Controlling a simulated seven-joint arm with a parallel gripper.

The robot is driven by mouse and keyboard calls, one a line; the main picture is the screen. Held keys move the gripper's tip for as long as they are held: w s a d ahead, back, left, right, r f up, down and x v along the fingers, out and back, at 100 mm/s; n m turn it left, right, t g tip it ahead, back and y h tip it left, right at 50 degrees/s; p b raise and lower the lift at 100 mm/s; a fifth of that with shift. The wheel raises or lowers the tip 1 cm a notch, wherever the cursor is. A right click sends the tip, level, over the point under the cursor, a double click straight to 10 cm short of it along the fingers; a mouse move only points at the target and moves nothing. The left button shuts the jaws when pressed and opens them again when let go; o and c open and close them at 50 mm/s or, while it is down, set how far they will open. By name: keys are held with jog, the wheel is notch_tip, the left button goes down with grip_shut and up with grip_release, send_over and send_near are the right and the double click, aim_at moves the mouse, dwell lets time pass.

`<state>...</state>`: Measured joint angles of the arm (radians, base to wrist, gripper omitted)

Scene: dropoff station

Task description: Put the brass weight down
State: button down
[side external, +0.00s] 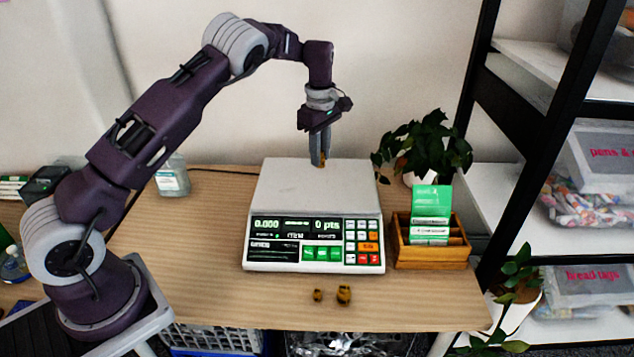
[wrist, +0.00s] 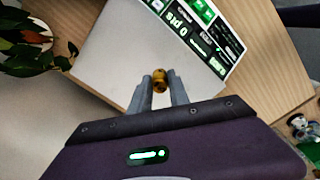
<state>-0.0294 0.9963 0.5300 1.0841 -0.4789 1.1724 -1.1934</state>
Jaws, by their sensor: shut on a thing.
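My gripper (side external: 320,160) is over the back part of the scale's pan, with its fingers pointing down. It is shut on a small brass weight (wrist: 160,79), which shows between the fingertips in the wrist view. In the side external view only a bit of the weight shows below the fingers, and I cannot tell whether it touches the pan. The scale (side external: 290,205) has a pale flat pan and a front panel that reads 0.000 and 0 pts. Two other brass weights (side external: 343,294) (side external: 318,295) stand on the table in front of the scale.
A wooden organizer (side external: 430,257) with green and white cards stands right of the scale. A potted plant (side external: 430,150) is behind it. A clear bottle (side external: 172,178) stands at the back left. A black-framed shelf (side external: 540,120) rises at the right. The wooden table (side external: 205,250) is bare left of the scale.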

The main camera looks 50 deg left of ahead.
notch_tip(320, 180, down, 9)
jog(key=shift+r, duration=0.1)
jog(key=c, duration=1.2)
grip_release()
jog(key=shift+c, duration=0.2)
